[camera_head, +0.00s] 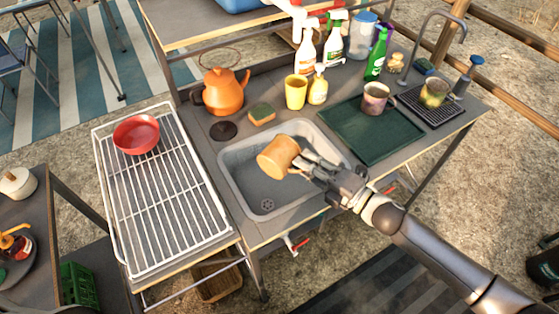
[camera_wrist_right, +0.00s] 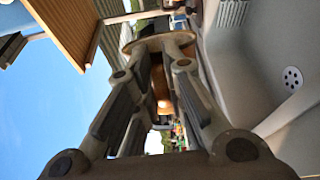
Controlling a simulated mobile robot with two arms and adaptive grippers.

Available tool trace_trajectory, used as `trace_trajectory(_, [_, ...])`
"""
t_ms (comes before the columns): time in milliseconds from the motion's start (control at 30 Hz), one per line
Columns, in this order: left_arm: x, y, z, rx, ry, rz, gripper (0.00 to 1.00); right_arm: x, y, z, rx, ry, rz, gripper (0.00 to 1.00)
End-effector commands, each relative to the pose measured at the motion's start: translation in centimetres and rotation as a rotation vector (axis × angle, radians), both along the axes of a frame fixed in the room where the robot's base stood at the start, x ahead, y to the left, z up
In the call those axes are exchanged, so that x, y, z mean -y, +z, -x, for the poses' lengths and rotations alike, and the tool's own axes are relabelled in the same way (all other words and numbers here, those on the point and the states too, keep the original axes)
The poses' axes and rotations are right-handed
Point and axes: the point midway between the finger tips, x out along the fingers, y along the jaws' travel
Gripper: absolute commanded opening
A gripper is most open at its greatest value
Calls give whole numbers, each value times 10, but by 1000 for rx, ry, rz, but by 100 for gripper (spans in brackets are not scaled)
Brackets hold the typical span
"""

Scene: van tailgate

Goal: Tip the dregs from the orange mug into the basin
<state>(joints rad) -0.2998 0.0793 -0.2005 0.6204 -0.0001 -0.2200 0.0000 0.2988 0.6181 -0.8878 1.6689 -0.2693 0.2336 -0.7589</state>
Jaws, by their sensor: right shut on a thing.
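The orange mug (camera_head: 277,157) is held tilted over the grey basin (camera_head: 235,178), near the basin's middle. My right gripper (camera_head: 308,163) comes in from the right and is shut on the mug. In the right wrist view, part of the mug (camera_wrist_right: 160,82) shows between the fingers, and the basin's drain (camera_wrist_right: 293,77) lies to the right. The mug's inside and any liquid in it cannot be made out. My left gripper is not in view.
A white wire rack with a red bowl (camera_head: 136,134) stands left of the basin. An orange teapot (camera_head: 223,91), a sponge (camera_head: 262,114), a yellow cup (camera_head: 296,92) and spray bottles stand behind. A dark green tray (camera_head: 370,135) with a mug (camera_head: 376,99) lies to the right.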

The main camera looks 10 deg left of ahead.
Motion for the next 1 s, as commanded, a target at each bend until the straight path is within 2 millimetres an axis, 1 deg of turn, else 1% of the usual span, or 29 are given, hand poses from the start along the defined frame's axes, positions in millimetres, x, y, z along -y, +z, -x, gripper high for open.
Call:
trace_trajectory(33, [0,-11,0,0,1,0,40,0,-2,0,80,0,45,0])
trace_trajectory(600, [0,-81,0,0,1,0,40,0,28,0,1056,-3,643,0])
trace_trajectory(700, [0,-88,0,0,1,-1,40,0,34,0,1200,-3,732,0])
trace_trajectory(833, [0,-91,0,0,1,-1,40,0,40,0,1291,-2,788,0])
trace_trajectory(1000, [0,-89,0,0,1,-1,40,0,42,0,1296,-2,792,0])
